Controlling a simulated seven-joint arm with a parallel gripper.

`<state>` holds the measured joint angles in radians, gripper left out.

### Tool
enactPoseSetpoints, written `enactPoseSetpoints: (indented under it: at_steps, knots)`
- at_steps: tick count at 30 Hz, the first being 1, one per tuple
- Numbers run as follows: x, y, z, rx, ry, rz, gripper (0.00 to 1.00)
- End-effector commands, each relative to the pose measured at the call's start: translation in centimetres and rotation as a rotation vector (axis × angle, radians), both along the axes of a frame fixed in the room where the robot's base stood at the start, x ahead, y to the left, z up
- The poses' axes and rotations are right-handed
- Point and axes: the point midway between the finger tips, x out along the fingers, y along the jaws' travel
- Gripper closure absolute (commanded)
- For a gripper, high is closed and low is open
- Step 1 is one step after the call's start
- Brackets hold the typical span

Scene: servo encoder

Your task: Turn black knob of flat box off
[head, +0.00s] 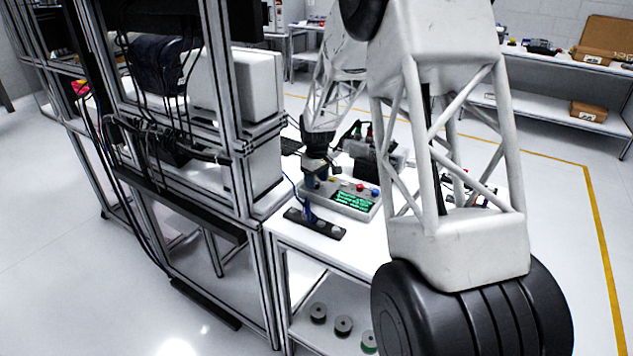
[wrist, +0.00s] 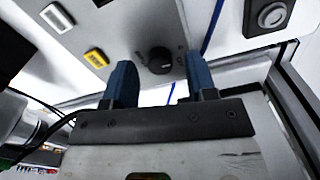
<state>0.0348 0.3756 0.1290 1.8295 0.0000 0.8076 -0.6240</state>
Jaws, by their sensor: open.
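The flat box (head: 366,212) is a grey panel on the white table in the head view, with red and blue buttons and a green display. Its face (wrist: 120,25) fills the upper part of the wrist view. The black knob (wrist: 160,60) sits on that face. My gripper (wrist: 161,72) has two blue fingers, open, one to each side of the knob in the picture. I cannot tell whether they touch it. In the head view my gripper (head: 312,182) is over the box's left end, and the knob is hidden there.
A black strip (head: 315,225) with pale round buttons lies in front of the box. A yellow button (wrist: 96,58) and a white switch (wrist: 56,17) sit near the knob. A metal-framed rack (head: 240,150) stands close on the left. A blue cable (head: 300,196) runs beside my gripper.

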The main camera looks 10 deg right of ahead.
Motion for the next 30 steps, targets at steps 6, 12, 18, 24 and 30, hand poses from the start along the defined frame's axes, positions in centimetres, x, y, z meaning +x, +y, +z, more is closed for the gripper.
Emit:
enactPoseSetpoints:
  at_steps: [6,12,18,24,30]
  knots:
    - [-0.04,0.0,-0.83,0.0,0.0,0.0,0.48]
    - [-0.03,0.01,-0.86,0.0,0.0,0.0,0.48]
    - [-0.02,0.0,-0.85,0.0,0.0,0.0,0.71]
    - [-0.01,0.0,-0.84,0.0,0.0,0.0,0.98]
    - [-0.01,0.0,-0.83,0.0,0.0,-0.011,0.98]
